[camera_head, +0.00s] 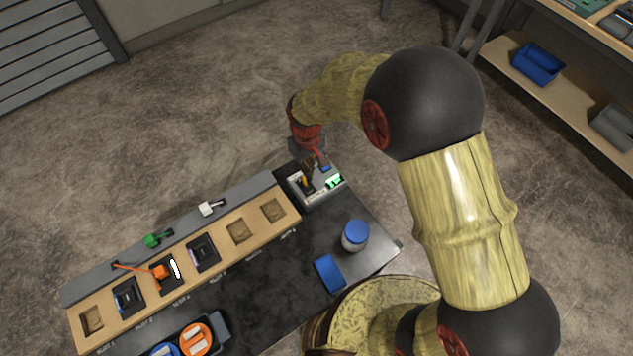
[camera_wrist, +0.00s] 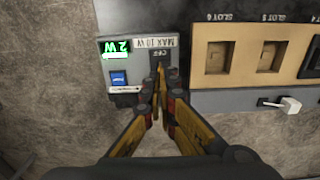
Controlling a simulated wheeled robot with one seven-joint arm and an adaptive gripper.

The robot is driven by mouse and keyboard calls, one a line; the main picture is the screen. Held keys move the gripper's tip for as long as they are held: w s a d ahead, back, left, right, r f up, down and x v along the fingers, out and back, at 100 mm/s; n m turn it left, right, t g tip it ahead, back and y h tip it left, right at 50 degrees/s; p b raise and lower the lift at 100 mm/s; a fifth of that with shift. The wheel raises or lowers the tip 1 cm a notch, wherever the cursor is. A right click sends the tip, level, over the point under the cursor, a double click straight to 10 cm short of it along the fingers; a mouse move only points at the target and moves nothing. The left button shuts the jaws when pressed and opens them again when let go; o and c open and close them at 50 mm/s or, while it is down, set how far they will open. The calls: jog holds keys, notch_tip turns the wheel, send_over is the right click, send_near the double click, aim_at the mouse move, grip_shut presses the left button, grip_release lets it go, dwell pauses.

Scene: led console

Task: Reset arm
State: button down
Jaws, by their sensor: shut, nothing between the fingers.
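My gripper (camera_head: 307,176) is at the far right end of the console, over the small grey control box (camera_head: 325,192). In the wrist view my gripper (camera_wrist: 158,72) is shut and empty, its yellow fingers tips together by the box's dark switch area (camera_wrist: 158,57), marked with small text. I cannot tell whether the tips touch it. The box has a green lit display (camera_wrist: 115,46) reading 2 W, a MAX 10 W label and a blue button (camera_wrist: 118,79). The fingertips partly hide the switch area.
The wooden slot panel (camera_head: 220,247) has dark modules in some slots and empty recesses in others. An orange plug (camera_head: 160,271) sits at one module beside a lit white strip. Green (camera_head: 152,240) and white (camera_head: 208,208) plugs rest behind. A blue-lidded jar (camera_head: 355,236) and blue box (camera_head: 330,273) stand in front.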

dwell(0.4)
jog(key=s+d+r+m+t+b, duration=0.2)
jog(key=s+d+r+m+b, duration=0.1)
jog(key=s+d+r, duration=0.6)
jog(key=s+d+r+m+t+b, duration=0.3)
jog(key=s+d+r+b, duration=0.3)
jog(key=s+d+r, duration=0.3)
jog(key=d+r+m, duration=0.1)
jog(key=d+r, duration=0.3)
jog(key=d, duration=0.1)
jog(key=shift+s+d+r+t, duration=0.25)
jog(key=shift+s+d+t, duration=0.05)
jog(key=shift+s+d, duration=0.1)
